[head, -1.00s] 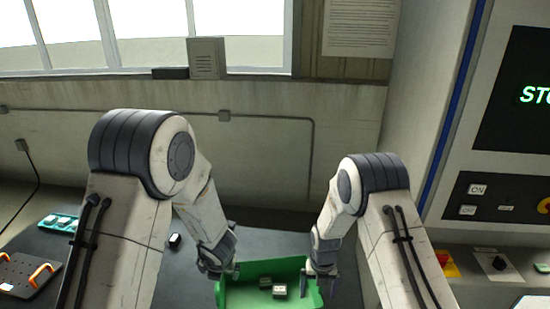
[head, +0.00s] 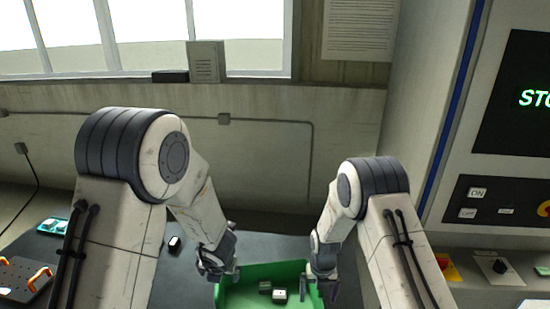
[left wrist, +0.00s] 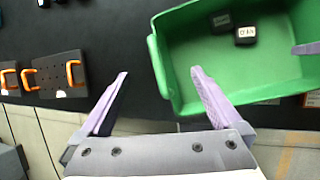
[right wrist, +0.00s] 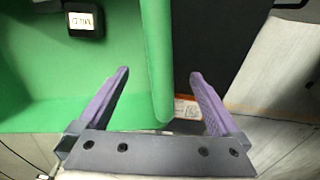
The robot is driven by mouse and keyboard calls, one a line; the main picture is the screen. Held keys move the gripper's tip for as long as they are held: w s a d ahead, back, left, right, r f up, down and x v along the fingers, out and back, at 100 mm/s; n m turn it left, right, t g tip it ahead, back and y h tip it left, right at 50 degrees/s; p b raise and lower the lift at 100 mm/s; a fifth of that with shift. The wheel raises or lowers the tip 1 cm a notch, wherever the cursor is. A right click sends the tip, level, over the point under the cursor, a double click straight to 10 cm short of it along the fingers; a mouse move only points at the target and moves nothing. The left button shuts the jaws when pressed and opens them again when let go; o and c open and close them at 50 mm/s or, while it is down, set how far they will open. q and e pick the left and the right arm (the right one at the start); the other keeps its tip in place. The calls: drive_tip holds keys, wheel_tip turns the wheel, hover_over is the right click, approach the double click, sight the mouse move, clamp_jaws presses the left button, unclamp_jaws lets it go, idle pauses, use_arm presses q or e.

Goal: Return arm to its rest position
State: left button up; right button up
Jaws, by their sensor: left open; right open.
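My left gripper (head: 222,272) is open and empty beside the left end of a green bin (head: 257,271). In the left wrist view its two purple-grey fingers (left wrist: 158,85) are spread, with the bin (left wrist: 165,75) ahead and to the right. My right gripper (head: 322,284) is open and empty at the bin's right end. In the right wrist view its fingers (right wrist: 158,82) are spread, and the bin's green end wall (right wrist: 158,60) shows between them; I cannot tell whether they touch it. Two small dark blocks (head: 279,295) lie in the bin, one with a white label.
A dark plate with orange handles (head: 22,279) and a teal tray (head: 53,226) lie at the left of the dark table. A small black block (head: 174,243) lies behind my left arm. A machine panel with buttons (head: 490,200) stands at the right. The wall is behind.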

wheel_tip(320, 180, up, 12)
drive_tip(key=shift+f, duration=0.25)
drive_tip(key=shift+s+f, duration=0.1)
drive_tip(key=shift+f, duration=0.15)
wheel_tip(320, 180, down, 11)
drive_tip(key=shift+f, duration=0.15)
use_arm(q)
drive_tip(key=shift+a+x, duration=0.15)
drive_tip(key=shift+x, duration=1.65)
drive_tip(key=shift+a+x, duration=0.1)
drive_tip(key=shift+x, duration=1.7)
drive_tip(key=shift+s, duration=0.15)
